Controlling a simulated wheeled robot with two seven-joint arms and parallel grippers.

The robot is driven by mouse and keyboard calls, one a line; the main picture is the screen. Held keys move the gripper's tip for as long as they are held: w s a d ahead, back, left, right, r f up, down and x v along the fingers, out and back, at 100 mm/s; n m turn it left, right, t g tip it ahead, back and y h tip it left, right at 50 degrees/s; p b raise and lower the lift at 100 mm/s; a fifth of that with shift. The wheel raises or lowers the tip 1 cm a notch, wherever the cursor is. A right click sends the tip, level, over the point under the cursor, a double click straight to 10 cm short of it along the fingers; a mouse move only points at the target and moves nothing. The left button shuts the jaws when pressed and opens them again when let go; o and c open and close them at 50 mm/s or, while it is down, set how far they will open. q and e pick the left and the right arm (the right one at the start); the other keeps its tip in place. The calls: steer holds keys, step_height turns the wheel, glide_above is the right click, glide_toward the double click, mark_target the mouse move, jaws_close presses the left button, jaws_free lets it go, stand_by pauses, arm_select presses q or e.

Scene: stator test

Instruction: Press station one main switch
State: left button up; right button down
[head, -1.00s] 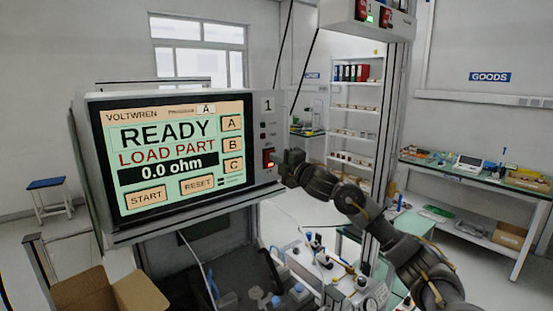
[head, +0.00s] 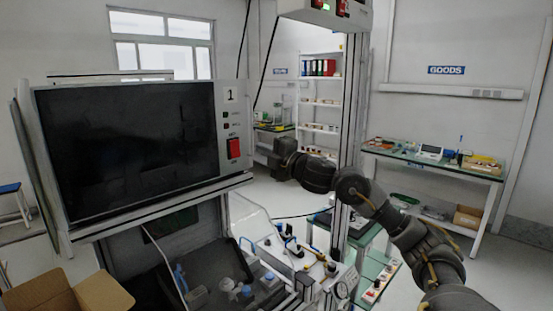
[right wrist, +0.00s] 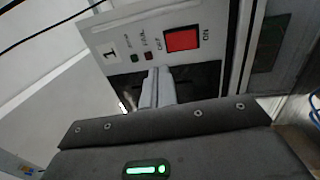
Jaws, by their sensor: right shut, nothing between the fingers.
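The station one tester (head: 125,135) stands at the left of the head view, and its screen is black. Its side panel bears the number 1 and a red main switch (head: 234,148), which looks unlit. The switch also shows in the right wrist view (right wrist: 181,40), with OFF and ON marks beside it. My right gripper (head: 277,160) is to the right of the panel, apart from the switch. In the right wrist view its fingers (right wrist: 158,85) are together and empty, below the switch in the picture. My left gripper is not in view.
An open cardboard box (head: 70,295) is at the lower left. Below the tester is a bench with a dark tray and fittings (head: 290,245). An upright metal post (head: 350,100) stands behind my right arm. A goods table (head: 440,165) is at the far right.

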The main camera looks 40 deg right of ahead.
steer(key=s+b, duration=0.1)
steer(key=s, duration=0.2)
steer(key=shift+s+a+r, duration=0.1)
steer(key=shift+s+r, duration=0.1)
stand_by(0.4)
